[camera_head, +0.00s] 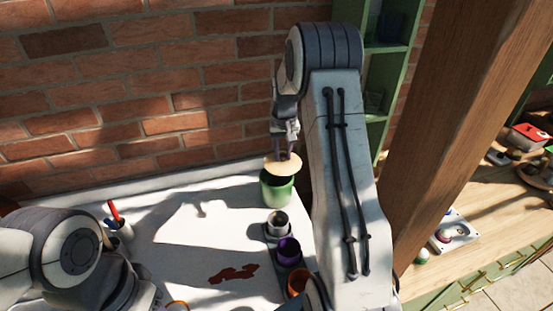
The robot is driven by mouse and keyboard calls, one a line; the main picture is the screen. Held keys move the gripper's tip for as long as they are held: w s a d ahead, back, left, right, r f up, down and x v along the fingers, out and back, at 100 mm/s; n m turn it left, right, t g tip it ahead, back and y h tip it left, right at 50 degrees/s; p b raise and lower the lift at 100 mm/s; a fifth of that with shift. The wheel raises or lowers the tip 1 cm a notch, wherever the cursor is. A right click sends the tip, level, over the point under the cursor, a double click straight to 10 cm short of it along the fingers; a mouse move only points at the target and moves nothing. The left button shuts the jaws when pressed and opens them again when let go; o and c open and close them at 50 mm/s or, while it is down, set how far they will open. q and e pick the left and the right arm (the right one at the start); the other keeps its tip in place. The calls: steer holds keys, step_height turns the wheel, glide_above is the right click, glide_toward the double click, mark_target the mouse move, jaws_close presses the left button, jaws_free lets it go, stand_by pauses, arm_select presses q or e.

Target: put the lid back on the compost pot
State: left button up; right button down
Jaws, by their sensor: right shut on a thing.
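The compost pot (277,190) is a green pot near the back of the white table. A round tan wooden lid (274,167) is over its mouth and slightly tilted; I cannot tell whether it rests fully on the rim. My right gripper (286,153) points down from above and is shut on the lid near its middle. My left arm comes in at the lower left; its gripper is not visible.
In front of the pot stand a grey cup (277,223), a purple cup (289,250) and an orange cup (298,281). A dark red patch (233,274) lies on the white table (185,235). A brick wall (140,90) is behind, and a wooden post (450,130) stands at right.

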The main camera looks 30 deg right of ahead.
mark_target(276, 164)
steer(key=shift+w+a+f+p, duration=0.15)
steer(key=shift+w+a+f, duration=0.15)
steer(key=shift+w, duration=0.2)
steer(key=shift+w+a+f+p, duration=0.15)
steer(key=shift+w+a+f, duration=0.1)
steer(key=shift+w, duration=0.2)
steer(key=shift+w+f, duration=0.1)
steer(key=shift+f, duration=0.15)
step_height(276, 164, down, 3)
steer(key=shift+f+p, duration=0.15)
steer(key=shift+p, duration=0.9)
steer(key=shift+f, duration=0.2)
steer(key=shift+f, duration=0.1)
steer(key=shift+f+b, duration=0.4)
steer(key=c, duration=0.6)
jaws_free()
